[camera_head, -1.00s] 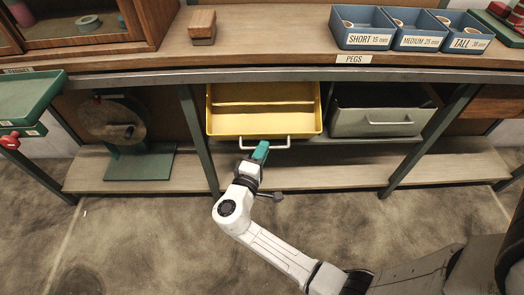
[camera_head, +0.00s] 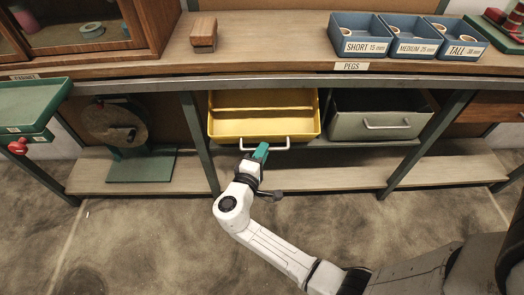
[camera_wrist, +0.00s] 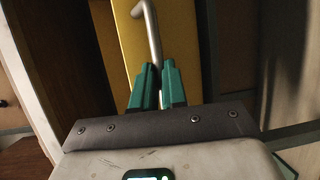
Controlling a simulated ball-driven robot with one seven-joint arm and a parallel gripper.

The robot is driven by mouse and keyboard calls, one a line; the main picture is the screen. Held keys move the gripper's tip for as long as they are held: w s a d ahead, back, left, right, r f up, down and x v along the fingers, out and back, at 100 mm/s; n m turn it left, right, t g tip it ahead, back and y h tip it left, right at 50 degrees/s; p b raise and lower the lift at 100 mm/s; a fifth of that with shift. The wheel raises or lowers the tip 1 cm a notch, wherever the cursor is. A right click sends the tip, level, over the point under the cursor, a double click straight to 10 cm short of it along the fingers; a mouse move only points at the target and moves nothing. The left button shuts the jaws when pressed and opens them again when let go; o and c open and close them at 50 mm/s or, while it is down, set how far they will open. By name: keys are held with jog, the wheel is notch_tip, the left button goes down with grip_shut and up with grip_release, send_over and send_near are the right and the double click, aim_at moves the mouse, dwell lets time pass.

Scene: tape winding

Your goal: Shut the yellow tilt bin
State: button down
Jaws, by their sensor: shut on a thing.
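The yellow tilt bin (camera_head: 264,125) hangs under the workbench, tilted forward, with its open top and empty-looking inside showing. Its white bar handle (camera_head: 280,147) runs along the lower front. In the wrist view the yellow front (camera_wrist: 128,50) stands behind my green fingers (camera_wrist: 158,82), which are shut on the handle (camera_wrist: 152,30). The handle's bar rises from between the fingertips and bends at its top.
A grey-green bin (camera_head: 376,120) with its own handle is right of the yellow one. Table legs (camera_head: 199,140) stand on both sides of the bins. A wooden shelf (camera_head: 320,173) lies below. Blue peg boxes (camera_head: 363,36) and a wooden block (camera_head: 203,32) stand on the bench top.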

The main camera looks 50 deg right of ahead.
aim_at(263, 136)
jog(key=r+y+p, duration=0.1)
jog(key=p, duration=0.1)
jog(key=w+d+r+p, duration=0.1)
jog(key=p, duration=0.1)
jog(key=shift+d+r+n+y, duration=0.1)
jog(key=shift+r+n+y, duration=0.2)
jog(key=shift+r+y, duration=0.1)
jog(key=g+p, duration=0.1)
jog(key=p, duration=0.2)
jog(key=shift+w+d+r+y, duration=0.3)
jog(key=shift+w+d+y, duration=0.05)
jog(key=shift+d+y, duration=0.05)
jog(key=shift+w+d+r+n+g+y+p, duration=0.15)
jog(key=shift+w+d+n+g+y+p, duration=0.2)
jog(key=shift+d+y+p, duration=0.5)
jog(key=shift+w+d+r+p, duration=0.1)
jog(key=shift+w+p, duration=0.2)
jog(key=shift+w, duration=0.05)
jog(key=shift+w+d+r, duration=0.1)
jog(key=shift+w+r, duration=0.05)
jog(key=c, duration=1.2)
grip_release()
jog(key=shift+d, duration=0.1)
jog(key=shift+o, duration=0.2)
